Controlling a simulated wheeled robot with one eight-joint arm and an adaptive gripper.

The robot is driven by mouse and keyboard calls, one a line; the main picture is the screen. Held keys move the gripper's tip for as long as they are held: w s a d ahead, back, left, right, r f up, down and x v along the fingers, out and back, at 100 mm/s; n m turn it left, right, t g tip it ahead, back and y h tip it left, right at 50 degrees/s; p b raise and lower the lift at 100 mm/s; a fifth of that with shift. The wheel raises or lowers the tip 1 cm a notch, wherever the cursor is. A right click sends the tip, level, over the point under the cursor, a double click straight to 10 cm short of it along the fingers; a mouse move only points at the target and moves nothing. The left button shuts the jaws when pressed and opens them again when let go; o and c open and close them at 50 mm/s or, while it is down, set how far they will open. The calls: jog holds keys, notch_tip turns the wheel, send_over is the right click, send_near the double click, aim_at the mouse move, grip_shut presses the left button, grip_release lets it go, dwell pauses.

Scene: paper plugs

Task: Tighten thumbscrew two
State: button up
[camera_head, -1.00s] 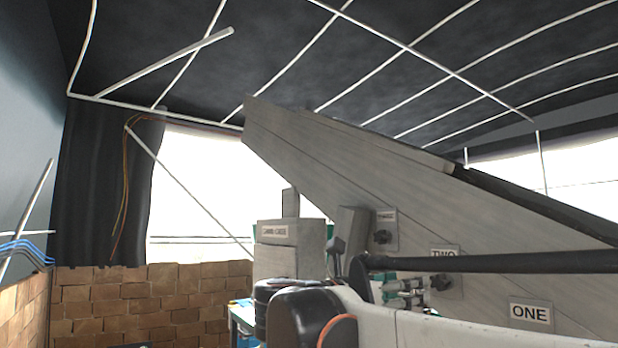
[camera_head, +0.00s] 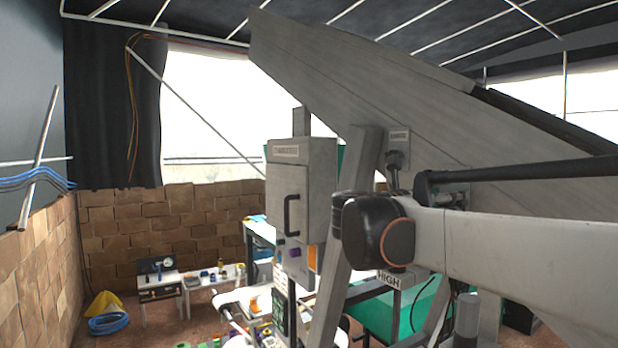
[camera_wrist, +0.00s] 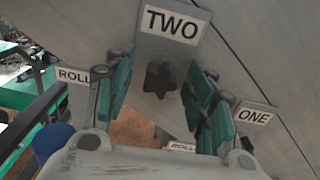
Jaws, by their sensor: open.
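Thumbscrew two is a dark star-shaped knob (camera_wrist: 160,80) on a grey plate under the label TWO (camera_wrist: 172,24) in the wrist view. My gripper (camera_wrist: 158,92) has its two teal-padded fingers spread, one on each side of the knob in the picture. The knob shows between the fingers, with no visible contact; how far off it is I cannot tell. In the head view my white arm (camera_head: 510,240) and its dark joint hide thumbscrew two and my fingers.
A label ONE (camera_wrist: 254,116) is right of my gripper, and a ROLL label (camera_wrist: 74,75) is left. In the head view the big slanted grey panel (camera_head: 340,75) rises behind my arm. A grey cabinet (camera_head: 288,190) with a handle stands left of it. A green bin (camera_head: 400,310) is below.

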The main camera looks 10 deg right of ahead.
jog(key=c, duration=1.1)
jog(key=shift+o, duration=0.2)
jog(key=o, duration=1.1)
jog(key=shift+c, duration=0.2)
jog(key=shift+a, duration=0.1)
